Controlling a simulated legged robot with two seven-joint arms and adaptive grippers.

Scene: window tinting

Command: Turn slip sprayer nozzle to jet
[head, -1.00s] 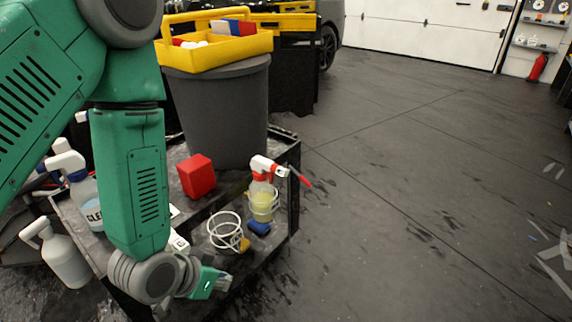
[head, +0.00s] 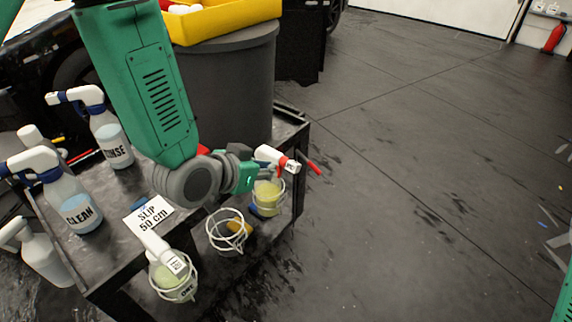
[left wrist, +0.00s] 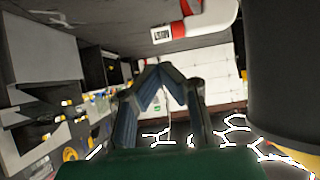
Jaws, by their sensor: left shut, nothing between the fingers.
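A second sprayer with pale green liquid (head: 168,272) hangs in a front ring. A card reading "SLIP 50 cm" (head: 149,213) lies near it. I cannot tell the nozzle setting. My left gripper (head: 250,178) is shut and empty, just left of the red-collared sprayer's head; its fingertips meet in the left wrist view (left wrist: 160,68). My right gripper is out of view.
An empty wire ring (head: 227,232) is between the two sprayers. CLEAN (head: 75,205) and RINSE (head: 110,140) bottles stand on the cart's left. A grey bin (head: 232,85) with a yellow tray (head: 225,22) stands behind.

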